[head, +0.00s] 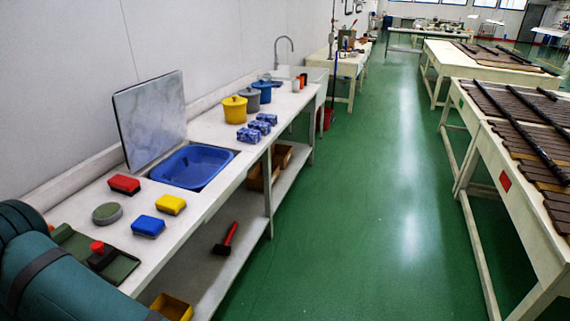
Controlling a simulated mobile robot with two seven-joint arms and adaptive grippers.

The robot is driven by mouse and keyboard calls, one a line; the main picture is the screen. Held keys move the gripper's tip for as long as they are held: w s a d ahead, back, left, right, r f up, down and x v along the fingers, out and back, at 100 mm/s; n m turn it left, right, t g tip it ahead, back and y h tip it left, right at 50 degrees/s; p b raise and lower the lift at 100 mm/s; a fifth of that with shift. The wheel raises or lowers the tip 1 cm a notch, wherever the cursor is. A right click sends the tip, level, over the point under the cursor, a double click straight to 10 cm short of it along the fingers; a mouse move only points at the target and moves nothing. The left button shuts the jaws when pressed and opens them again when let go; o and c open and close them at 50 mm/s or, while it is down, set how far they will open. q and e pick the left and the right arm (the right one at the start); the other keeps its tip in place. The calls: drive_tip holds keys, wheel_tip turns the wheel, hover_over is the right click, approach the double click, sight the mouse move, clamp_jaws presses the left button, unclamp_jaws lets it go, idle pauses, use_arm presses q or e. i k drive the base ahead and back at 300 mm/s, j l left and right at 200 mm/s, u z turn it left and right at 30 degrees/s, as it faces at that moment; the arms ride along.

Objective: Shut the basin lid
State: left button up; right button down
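The blue basin (191,167) is set into the white counter along the left wall. Its lid (150,118), a flat grey marbled panel with a dark edge, stands raised at the basin's wall side, leaning back a little. The basin is uncovered, and its inside looks empty. Neither of my grippers shows in the head view.
On the counter (226,128) near the basin are a red sponge (124,184), a yellow sponge (171,204), a blue sponge (148,226) and a round grey-green disc (106,213). Blue patterned boxes (248,135) and a yellow pot (234,110) stand beyond. The green floor (370,220) is clear.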

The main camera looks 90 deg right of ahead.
sight(151, 115)
drive_tip(key=z, duration=2.65)
drive_tip(key=i+l+u, duration=0.1)
drive_tip(key=i+l, duration=0.25)
drive_tip(key=i+l+u, duration=0.15)
drive_tip(key=i+l, duration=0.2)
drive_tip(key=i+l+u, duration=0.1)
drive_tip(key=i+l, duration=0.35)
drive_tip(key=i+l+u, duration=0.15)
drive_tip(key=i+l, duration=0.2)
drive_tip(key=i+l+u, duration=0.1)
drive_tip(key=i+l, duration=0.25)
drive_tip(key=l, duration=0.2)
drive_tip(key=i+l+u, duration=0.15)
drive_tip(key=i+l, duration=0.15)
drive_tip(key=l, duration=0.2)
